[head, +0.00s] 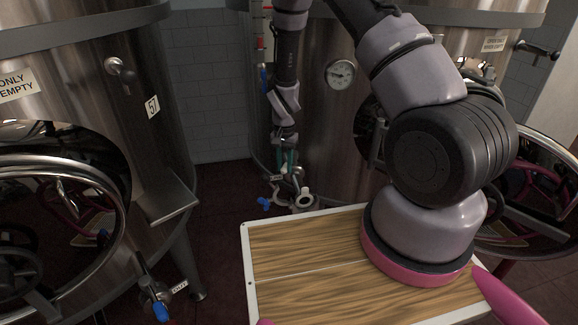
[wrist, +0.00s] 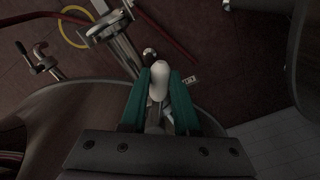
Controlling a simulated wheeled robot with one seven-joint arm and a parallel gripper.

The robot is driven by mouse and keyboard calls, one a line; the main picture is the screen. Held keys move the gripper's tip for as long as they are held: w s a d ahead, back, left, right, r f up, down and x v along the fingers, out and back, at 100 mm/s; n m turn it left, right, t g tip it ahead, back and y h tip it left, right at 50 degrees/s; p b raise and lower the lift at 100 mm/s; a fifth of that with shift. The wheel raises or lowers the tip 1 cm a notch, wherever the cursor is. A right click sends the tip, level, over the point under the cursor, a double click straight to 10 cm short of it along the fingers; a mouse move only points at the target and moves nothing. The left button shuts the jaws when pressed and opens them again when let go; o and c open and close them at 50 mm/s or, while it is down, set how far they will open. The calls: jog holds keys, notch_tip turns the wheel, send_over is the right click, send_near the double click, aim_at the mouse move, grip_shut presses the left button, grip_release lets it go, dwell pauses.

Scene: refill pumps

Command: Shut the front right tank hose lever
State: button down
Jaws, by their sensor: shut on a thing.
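The front right tank (head: 310,120) is a tall steel vessel behind my arm. My gripper (head: 289,163) points down beside its lower front, near the hose fittings. In the wrist view the teal fingers of my gripper (wrist: 160,82) are shut on a pale rounded handle (wrist: 159,75), which I take to be the hose lever. The fingers press it from both sides. Its pivot and the lever's angle are mostly hidden by the gripper. In the head view a blue handle (head: 264,203) and a white ring-like fitting (head: 304,200) show just below the gripper.
My wooden-topped base (head: 300,265) lies just in front of the fittings. Another steel tank (head: 60,90) with a round door and a blue-handled outlet (head: 160,309) stands at left. The wrist view shows metal pipework (wrist: 110,25) and a yellow hose (wrist: 70,25) by the dark red floor.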

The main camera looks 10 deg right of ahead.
jog(key=c, duration=0.6)
grip_release()
jog(key=shift+c, duration=0.2)
jog(key=shift+s+d+n, duration=0.15)
jog(key=shift+d+n, duration=0.1)
jog(key=shift+n, duration=0.05)
jog(key=d+n, duration=0.1)
jog(key=n, duration=0.1)
jog(key=s+d+n, duration=0.1)
jog(key=d, duration=0.1)
jog(key=shift+d+r+n, duration=0.1)
jog(key=shift+r+n, duration=0.05)
jog(key=shift+n, duration=0.25)
jog(key=s+d+r+t, duration=0.1)
jog(key=s+r, duration=0.1)
jog(key=r, duration=1.4)
jog(key=s+d+r+m+t+y, duration=0.1)
jog(key=s+d+r, duration=0.1)
jog(key=r, duration=1.4)
jog(key=shift+s+t, duration=0.2)
jog(key=shift+t, duration=0.2)
